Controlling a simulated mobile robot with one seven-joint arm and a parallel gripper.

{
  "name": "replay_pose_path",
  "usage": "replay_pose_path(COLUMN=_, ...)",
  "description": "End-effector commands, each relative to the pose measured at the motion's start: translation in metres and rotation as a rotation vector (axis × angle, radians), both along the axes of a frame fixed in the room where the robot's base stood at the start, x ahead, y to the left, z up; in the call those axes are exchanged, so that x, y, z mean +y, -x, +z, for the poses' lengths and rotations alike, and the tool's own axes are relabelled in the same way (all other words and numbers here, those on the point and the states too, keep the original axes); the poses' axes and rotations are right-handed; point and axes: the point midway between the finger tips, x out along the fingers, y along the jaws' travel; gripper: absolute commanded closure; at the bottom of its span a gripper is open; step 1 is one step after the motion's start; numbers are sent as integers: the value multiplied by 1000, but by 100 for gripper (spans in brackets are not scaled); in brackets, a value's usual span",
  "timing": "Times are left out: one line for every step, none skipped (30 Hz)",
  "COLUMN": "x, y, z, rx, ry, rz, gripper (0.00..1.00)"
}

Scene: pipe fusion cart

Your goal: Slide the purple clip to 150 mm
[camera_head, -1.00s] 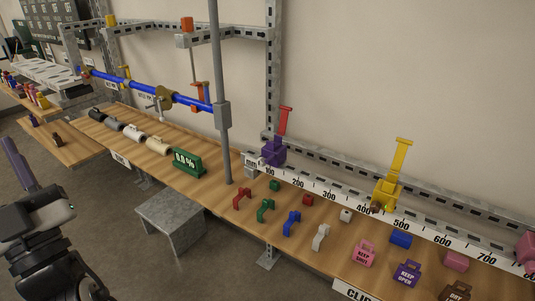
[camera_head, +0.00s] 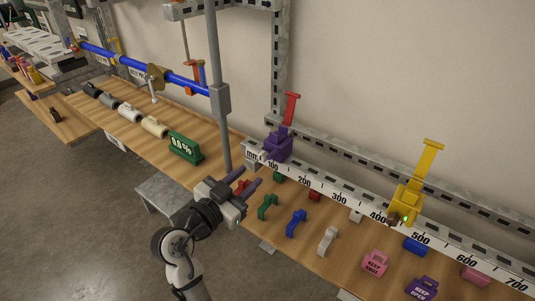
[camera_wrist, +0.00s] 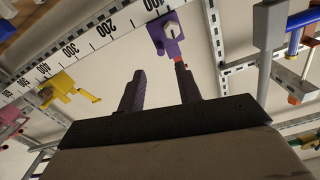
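The purple clip (camera_head: 278,147) sits on the white ruler rail (camera_head: 330,188), close to the 100 mark, with a red lever (camera_head: 291,108) standing up from it. In the wrist view the purple clip (camera_wrist: 166,36) is at the upper middle, beyond my fingers. My gripper (camera_head: 253,177) is over the bench, in front of and slightly left of the clip, and does not touch it. In the wrist view my gripper (camera_wrist: 160,82) has its two fingers apart with nothing between them. The exact position of the clip's edge on the scale is hard to read.
A yellow clip (camera_head: 406,197) is on the rail near 400–500. A grey post (camera_head: 219,99) rises just left of my gripper. Small coloured clips, including a green one (camera_head: 267,206) and a blue one (camera_head: 296,222), lie in front of the rail. A green display (camera_head: 185,146) stands left.

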Motion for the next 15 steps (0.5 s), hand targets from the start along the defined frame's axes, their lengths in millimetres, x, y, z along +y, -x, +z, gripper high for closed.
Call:
replay_pose_path(x=-8, y=-9, z=4, rx=2, ry=1, rz=-5, gripper=66)
replay_pose_path(x=-12, y=-15, z=4, rx=2, ry=1, rz=-4, gripper=66)
replay_pose_path(x=-17, y=-22, z=5, rx=1, ry=2, rz=-4, gripper=66)
replay_pose_path(x=-21, y=-27, z=4, rx=2, ry=1, rz=-3, gripper=66)
replay_pose_path(x=-24, y=-32, z=4, rx=2, ry=1, rz=-4, gripper=66)
replay_pose_path(x=-28, y=-38, z=5, rx=0, ry=1, rz=-2, gripper=66)
replay_pose_path(x=-32, y=-43, z=4, rx=1, ry=1, rz=-2, gripper=66)
replay_pose_path(x=-35, y=-47, z=4, rx=0, ry=0, rz=-2, gripper=66)
replay_pose_path(x=-38, y=-52, z=3, rx=1, ry=1, rz=-1, gripper=66)
replay_pose_path(x=-40, y=-55, z=3, rx=1, ry=0, rz=0, gripper=66)
replay_pose_path(x=-42, y=-58, z=3, rx=1, ry=1, rz=0, gripper=66)
replay_pose_path(x=-45, y=-62, z=3, rx=1, ry=1, rz=0, gripper=66)
replay_pose_path(x=-47, y=-64, z=2, rx=1, ry=1, rz=0, gripper=66)
replay_pose_path(x=-48, y=-66, z=2, rx=1, ry=1, rz=0, gripper=66)
replay_pose_path(x=-49, y=-68, z=2, rx=0, ry=2, rz=1, gripper=66)
